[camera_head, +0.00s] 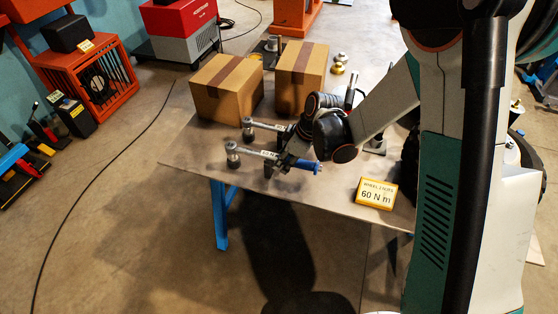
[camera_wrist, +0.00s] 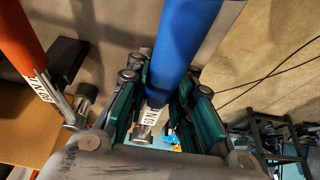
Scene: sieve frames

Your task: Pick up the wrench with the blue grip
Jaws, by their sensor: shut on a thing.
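The wrench with the blue grip (camera_head: 308,166) lies across the near part of the table in the head view, its socket head (camera_head: 232,150) at the left. Its blue grip fills the top middle of the wrist view (camera_wrist: 186,40). My gripper (camera_head: 277,164) is shut on this wrench near the inner end of the grip. In the wrist view its teal-padded fingers (camera_wrist: 165,105) stand on both sides of the shaft. A second wrench (camera_head: 262,126) lies just behind; its orange-red grip (camera_wrist: 18,40) shows in the wrist view. I cannot tell whether the held wrench touches the table.
Two cardboard boxes (camera_head: 226,90) stand behind the wrenches. A yellow sign (camera_head: 376,193) reading "60 N m" is at the right near the table's (camera_head: 335,205) front edge. Small brass parts (camera_head: 339,64) sit at the back. Floor is open to the left.

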